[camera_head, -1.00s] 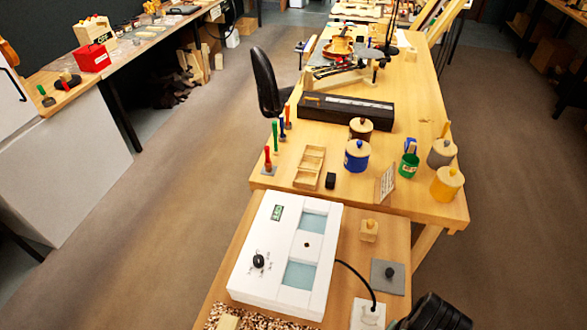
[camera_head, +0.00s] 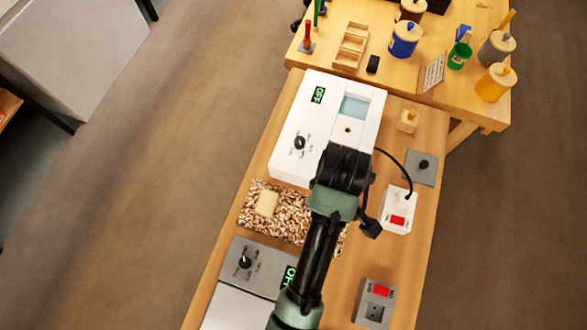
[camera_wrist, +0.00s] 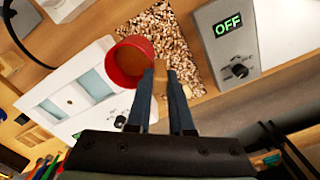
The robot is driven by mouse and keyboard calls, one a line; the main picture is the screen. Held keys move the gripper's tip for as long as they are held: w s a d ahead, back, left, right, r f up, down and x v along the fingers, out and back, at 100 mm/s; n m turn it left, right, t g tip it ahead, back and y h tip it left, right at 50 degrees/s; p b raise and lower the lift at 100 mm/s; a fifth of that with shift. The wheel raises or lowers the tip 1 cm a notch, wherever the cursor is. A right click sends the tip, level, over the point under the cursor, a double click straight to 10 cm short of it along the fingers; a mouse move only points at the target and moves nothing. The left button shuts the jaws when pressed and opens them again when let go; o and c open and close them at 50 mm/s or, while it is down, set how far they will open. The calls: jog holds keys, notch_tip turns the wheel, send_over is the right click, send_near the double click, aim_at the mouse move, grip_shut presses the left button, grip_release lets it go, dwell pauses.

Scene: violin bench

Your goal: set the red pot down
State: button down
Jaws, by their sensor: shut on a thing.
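The red pot (camera_wrist: 128,62) shows in the wrist view with its open mouth and brown contents visible. A tan piece that looks like its handle (camera_wrist: 158,85) lies between the fingers of my gripper (camera_wrist: 162,70), which is shut on it. The pot overlaps the edge of the white bath unit (camera_wrist: 62,118) and the speckled mat (camera_wrist: 180,45); I cannot tell whether it touches anything below. In the head view my gripper is at the near right part of the white unit (camera_head: 290,158), and my arm hides the pot.
The speckled mat (camera_head: 292,232) carries a cream block (camera_head: 267,203). A grey OFF unit (camera_head: 262,262) stands nearer. A white switch box (camera_head: 398,212) with a cable, a grey switch box (camera_head: 374,306) and a grey plate (camera_head: 421,167) are on the right. Lidded pots stand on the far bench.

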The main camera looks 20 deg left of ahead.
notch_tip(320, 180, down, 10)
jog(key=s+n+p, duration=0.1)
jog(key=s+n, duration=0.1)
jog(key=n, duration=0.4)
jog(key=shift+s+d+r+n, duration=0.2)
jog(key=shift+s+r+n, duration=0.1)
jog(key=shift+n, duration=0.1)
jog(key=shift+f, duration=0.1)
jog(key=shift+f, duration=0.15)
jog(key=c, duration=0.8)
grip_release()
